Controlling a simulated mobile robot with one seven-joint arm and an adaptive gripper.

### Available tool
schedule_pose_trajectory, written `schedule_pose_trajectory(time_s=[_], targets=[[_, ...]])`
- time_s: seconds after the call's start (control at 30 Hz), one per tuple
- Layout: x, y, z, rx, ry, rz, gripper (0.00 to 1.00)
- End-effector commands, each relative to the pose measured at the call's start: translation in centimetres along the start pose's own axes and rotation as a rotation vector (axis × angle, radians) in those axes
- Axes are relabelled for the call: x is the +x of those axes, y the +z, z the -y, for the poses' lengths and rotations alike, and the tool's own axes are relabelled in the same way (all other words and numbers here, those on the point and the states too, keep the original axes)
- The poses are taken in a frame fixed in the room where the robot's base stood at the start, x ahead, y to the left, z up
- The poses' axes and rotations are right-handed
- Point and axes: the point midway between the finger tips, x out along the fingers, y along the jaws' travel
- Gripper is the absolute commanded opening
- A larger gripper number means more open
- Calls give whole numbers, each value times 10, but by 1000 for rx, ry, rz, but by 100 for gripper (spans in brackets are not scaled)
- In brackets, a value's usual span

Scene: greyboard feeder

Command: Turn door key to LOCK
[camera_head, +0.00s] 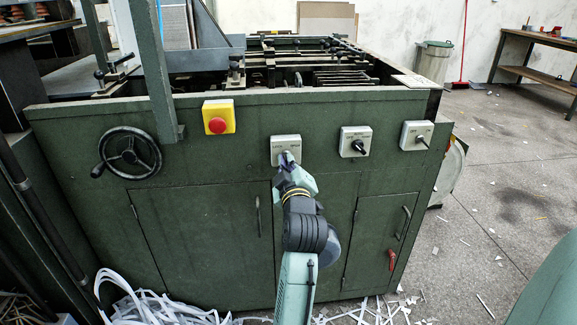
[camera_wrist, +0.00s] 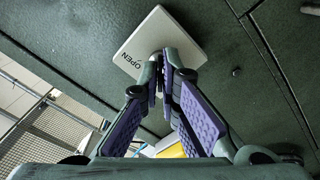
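The door key's white switch plate (camera_head: 278,158) is the leftmost of the white plates on the green machine front. My gripper (camera_head: 287,160) is right in front of it. In the wrist view the plate (camera_wrist: 140,38) shows tilted, with the word OPEN on its left part. My gripper (camera_wrist: 161,78) has its purple-padded fingers drawn together to a narrow gap at the plate's middle. They appear shut on the door key, which the fingertips mostly hide.
Two more white plates with black knobs, one in the middle (camera_head: 346,133) and one at right (camera_head: 411,129), sit to the right. A yellow box with a red button (camera_head: 217,125) and a black handwheel (camera_head: 130,153) are to the left. Cabinet doors (camera_head: 205,235) lie below. Paper strips (camera_head: 150,308) litter the floor.

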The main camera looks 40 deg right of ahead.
Motion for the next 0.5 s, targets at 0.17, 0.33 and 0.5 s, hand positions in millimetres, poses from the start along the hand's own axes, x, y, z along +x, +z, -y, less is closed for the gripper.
schedule_pose_trajectory(time_s=[0.17,0.33,0.5], targets=[[0,0,0,-29,1,0,0],[0,0,0,-37,1,0,0],[0,0,0,-37,1,0,0]])
